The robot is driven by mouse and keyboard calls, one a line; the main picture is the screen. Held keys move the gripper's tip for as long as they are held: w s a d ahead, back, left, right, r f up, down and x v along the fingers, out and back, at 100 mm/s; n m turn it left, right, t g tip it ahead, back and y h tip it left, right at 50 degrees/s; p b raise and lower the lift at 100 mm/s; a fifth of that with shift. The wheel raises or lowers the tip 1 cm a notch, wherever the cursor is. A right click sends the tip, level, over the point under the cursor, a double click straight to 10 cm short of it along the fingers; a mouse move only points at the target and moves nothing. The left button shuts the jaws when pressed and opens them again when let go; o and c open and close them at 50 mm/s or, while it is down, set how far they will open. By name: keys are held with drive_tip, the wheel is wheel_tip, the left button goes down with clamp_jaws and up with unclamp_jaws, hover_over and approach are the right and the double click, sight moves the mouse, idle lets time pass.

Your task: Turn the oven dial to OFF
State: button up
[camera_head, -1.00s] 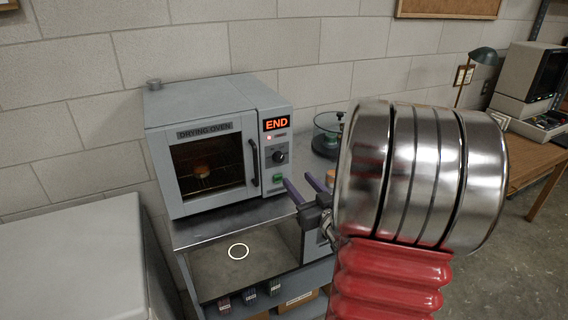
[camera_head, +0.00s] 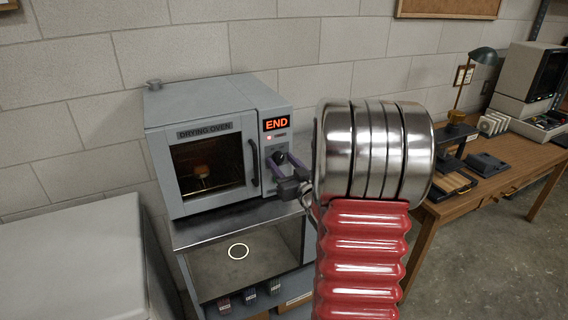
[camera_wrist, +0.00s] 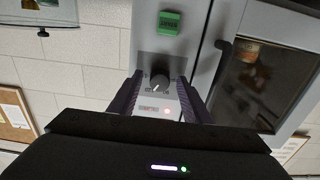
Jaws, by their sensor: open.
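The grey drying oven (camera_head: 215,91) stands on a metal-topped cart. Its display (camera_head: 275,124) reads END in orange, with a small lit lamp below. The black dial (camera_wrist: 159,82) shows in the wrist view with a pale pointer line; its markings are too small to read. My gripper (camera_head: 278,163) is open at the oven's control panel, and its purple fingers partly cover the dial in the head view. In the wrist view the fingers lie on either side of the dial with gaps; I cannot tell whether either touches it.
A green button (camera_wrist: 169,22) is on the same panel, and a black door handle (camera_head: 253,162) is beside it. A wooden table (camera_head: 470,197) with a lamp and several objects stands right. A grey cabinet (camera_head: 75,250) is at the lower left.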

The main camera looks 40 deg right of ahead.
drive_tip(key=shift+c, duration=0.2)
drive_tip(key=c, duration=0.9)
drive_tip(key=shift+s+d, duration=0.1)
drive_tip(key=shift+d, duration=0.15)
drive_tip(key=shift+c, duration=0.5)
drive_tip(key=shift+a, duration=0.15)
